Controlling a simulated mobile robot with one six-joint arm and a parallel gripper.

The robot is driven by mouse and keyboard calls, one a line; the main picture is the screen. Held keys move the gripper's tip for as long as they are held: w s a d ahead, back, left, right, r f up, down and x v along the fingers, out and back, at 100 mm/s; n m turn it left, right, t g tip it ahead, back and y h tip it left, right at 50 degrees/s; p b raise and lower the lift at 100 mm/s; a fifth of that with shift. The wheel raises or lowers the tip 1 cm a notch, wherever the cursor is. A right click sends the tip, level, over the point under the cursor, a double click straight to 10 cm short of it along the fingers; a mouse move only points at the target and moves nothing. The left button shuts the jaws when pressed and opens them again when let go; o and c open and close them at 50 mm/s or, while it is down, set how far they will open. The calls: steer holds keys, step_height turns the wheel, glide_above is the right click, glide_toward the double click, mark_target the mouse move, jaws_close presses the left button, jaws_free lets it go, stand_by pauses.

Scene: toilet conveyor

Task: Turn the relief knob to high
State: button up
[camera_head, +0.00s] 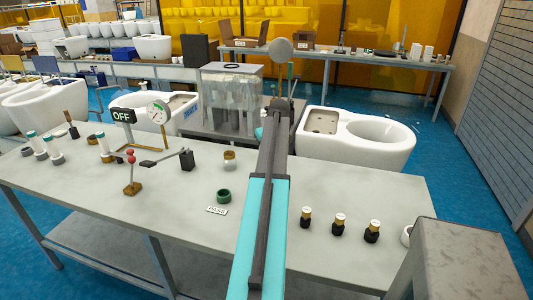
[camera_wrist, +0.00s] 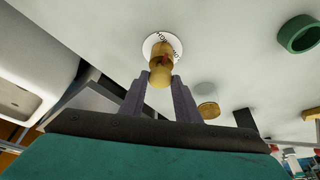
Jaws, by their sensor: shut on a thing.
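The relief knob (camera_wrist: 160,68) is a small brass knob in the upper middle of the wrist view. A white round dial plate (camera_wrist: 152,42) with dark lettering lies behind it; I cannot read the lettering surely. My gripper (camera_wrist: 161,84) has its two grey fingers on either side of the knob's lower end and is shut on it. In the head view my arm hides the gripper and I cannot make out the knob. A round pressure gauge (camera_head: 157,112) stands beside a black OFF sign (camera_head: 122,116) on the bench.
The grey bench (camera_head: 180,235) carries a green ring (camera_head: 223,195), a PASS label (camera_head: 216,210), a red-balled lever (camera_head: 131,160) and three black-and-brass fittings (camera_head: 338,225) at the right. A clear-walled box (camera_head: 230,95) and white toilets (camera_head: 355,138) stand behind. The green ring also shows in the wrist view (camera_wrist: 298,34).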

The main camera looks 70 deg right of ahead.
steer(key=shift+s+d+n+t+y, duration=0.1)
steer(key=shift+n+t+y, duration=0.2)
steer(key=shift+n, duration=0.75)
steer(key=shift+s+n+t+y, duration=0.1)
steer(key=shift+n+y, duration=0.3)
steer(key=shift+n, duration=0.65)
steer(key=o, duration=1)
steer(key=shift+w, duration=0.1)
steer(key=shift+b, duration=0.3)
steer(key=b+v, duration=0.2)
steer(key=v, duration=1.2)
steer(key=shift+f, duration=0.1)
